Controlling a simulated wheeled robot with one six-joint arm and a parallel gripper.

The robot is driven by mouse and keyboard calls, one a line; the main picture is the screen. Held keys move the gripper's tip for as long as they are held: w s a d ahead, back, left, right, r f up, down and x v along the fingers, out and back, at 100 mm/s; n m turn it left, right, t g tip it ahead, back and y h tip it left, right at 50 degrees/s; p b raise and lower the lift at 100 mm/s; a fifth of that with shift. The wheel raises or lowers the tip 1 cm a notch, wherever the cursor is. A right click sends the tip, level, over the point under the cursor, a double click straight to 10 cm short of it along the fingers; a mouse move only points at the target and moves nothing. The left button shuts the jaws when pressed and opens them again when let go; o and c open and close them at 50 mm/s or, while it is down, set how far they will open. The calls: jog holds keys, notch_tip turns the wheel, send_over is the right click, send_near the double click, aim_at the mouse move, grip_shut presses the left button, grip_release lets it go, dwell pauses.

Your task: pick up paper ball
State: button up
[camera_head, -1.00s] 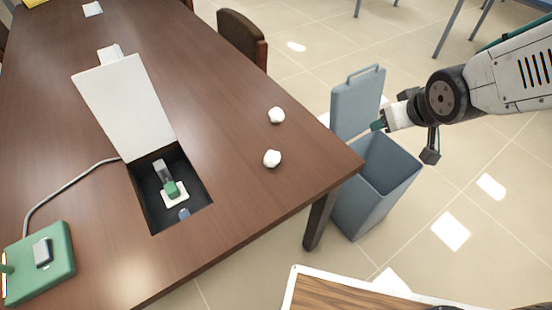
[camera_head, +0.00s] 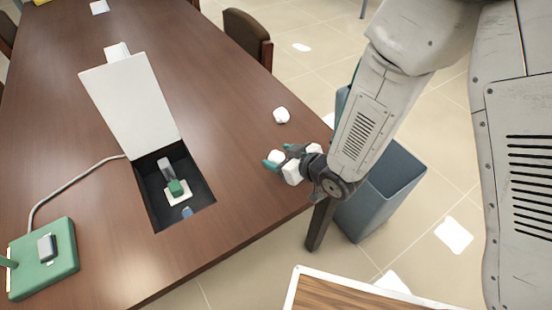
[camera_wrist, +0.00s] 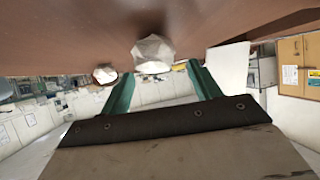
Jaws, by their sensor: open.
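Two crumpled white paper balls lie on the brown table near its right edge. The nearer paper ball (camera_head: 275,156) is at the mouth of my gripper (camera_head: 279,155). The farther paper ball (camera_head: 281,115) lies beyond it, apart from the gripper. In the wrist view the nearer ball (camera_wrist: 153,52) shows large just ahead of and between the teal fingertips of my gripper (camera_wrist: 159,73). The farther ball (camera_wrist: 104,74) is smaller, left of the left finger. My gripper is open, low over the table. I cannot tell whether a finger touches the ball.
A blue-grey bin (camera_head: 384,190) stands on the floor beside the table (camera_head: 225,175), partly behind my arm. An open table socket box with a raised white lid (camera_head: 130,105) is left of the balls. A green device (camera_head: 43,260) sits at the front left.

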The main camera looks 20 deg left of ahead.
aim_at(277, 155)
jog(key=x, duration=0.4)
jog(key=shift+w+f, duration=0.1)
jog(key=shift+w, duration=0.15)
jog(key=c, duration=1)
